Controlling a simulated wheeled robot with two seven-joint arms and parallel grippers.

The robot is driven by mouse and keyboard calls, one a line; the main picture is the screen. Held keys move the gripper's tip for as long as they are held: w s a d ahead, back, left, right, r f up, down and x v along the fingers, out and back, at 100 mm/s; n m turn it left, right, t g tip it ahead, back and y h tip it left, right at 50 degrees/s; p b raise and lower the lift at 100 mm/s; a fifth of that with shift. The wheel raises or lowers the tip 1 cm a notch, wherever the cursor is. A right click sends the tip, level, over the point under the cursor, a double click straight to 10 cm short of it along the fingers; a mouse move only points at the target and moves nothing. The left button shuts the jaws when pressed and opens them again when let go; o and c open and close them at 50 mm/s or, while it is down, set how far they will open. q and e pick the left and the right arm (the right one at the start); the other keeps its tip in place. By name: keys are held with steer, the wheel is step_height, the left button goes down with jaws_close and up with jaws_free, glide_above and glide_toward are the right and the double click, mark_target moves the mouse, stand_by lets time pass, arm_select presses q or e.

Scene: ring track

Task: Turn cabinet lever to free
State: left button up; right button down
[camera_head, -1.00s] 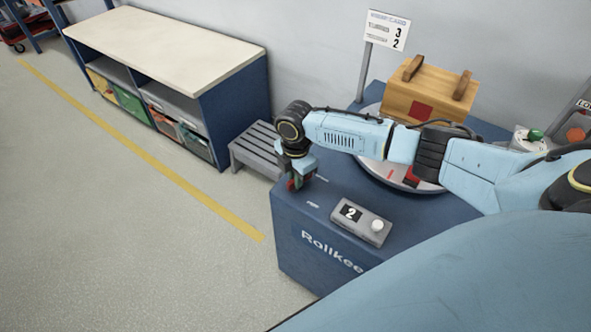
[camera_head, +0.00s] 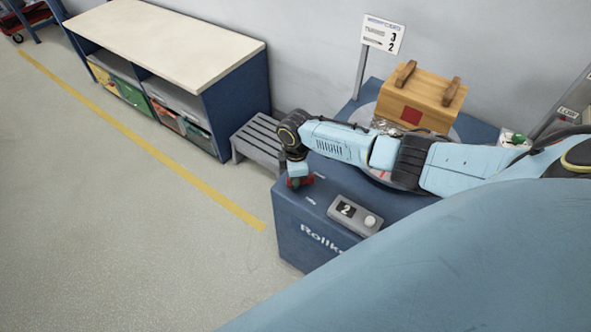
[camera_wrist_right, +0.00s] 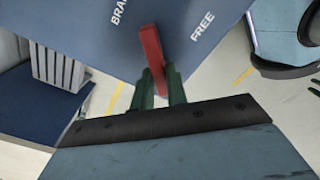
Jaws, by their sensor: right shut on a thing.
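The red lever (camera_wrist_right: 151,52) sits on the blue cabinet (camera_head: 290,225). In the right wrist view, it lies between a partly cut-off label starting "BRA" and the word "FREE" on the cabinet top (camera_wrist_right: 100,45). My right gripper (camera_wrist_right: 160,88) has its green fingers around the lever's near end and is shut on it. In the head view, my right gripper (camera_head: 298,182) points down at the cabinet's left edge, and only a bit of red shows there. I cannot identify my left gripper in either view.
On the cabinet stand a grey box showing "2" (camera_head: 346,210), a round turntable partly behind my arm and a wooden crate (camera_head: 421,97). A sign (camera_head: 383,34) stands behind. A grey slatted step (camera_head: 258,139) and a workbench (camera_head: 165,40) are to the left. The floor front left is clear.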

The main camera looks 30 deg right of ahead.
steer(key=m+p, duration=0.1)
steer(key=m, duration=0.1)
steer(key=m+p, duration=0.2)
steer(key=shift+a+r+m, duration=0.15)
steer(key=shift+r+m, duration=0.05)
steer(key=shift+m, duration=0.1)
steer(key=m+p, duration=0.1)
steer(key=m, duration=0.1)
steer(key=shift+m+p, duration=0.3)
steer(key=shift+m, duration=0.1)
arm_select(q)
steer(key=d+r+h, duration=0.1)
steer(key=d+r, duration=0.4)
steer(key=d, duration=0.1)
steer(key=shift+r+p, duration=0.3)
arm_select(e)
steer(key=shift+f+m, duration=0.1)
steer(key=shift+m, duration=0.6)
arm_select(q)
steer(key=shift+a, duration=0.15)
steer(key=shift+s, duration=0.1)
arm_select(e)
steer(key=c, duration=1.4)
jaws_free()
steer(key=shift+s, duration=0.1)
arm_select(q)
steer(key=shift+r, duration=0.1)
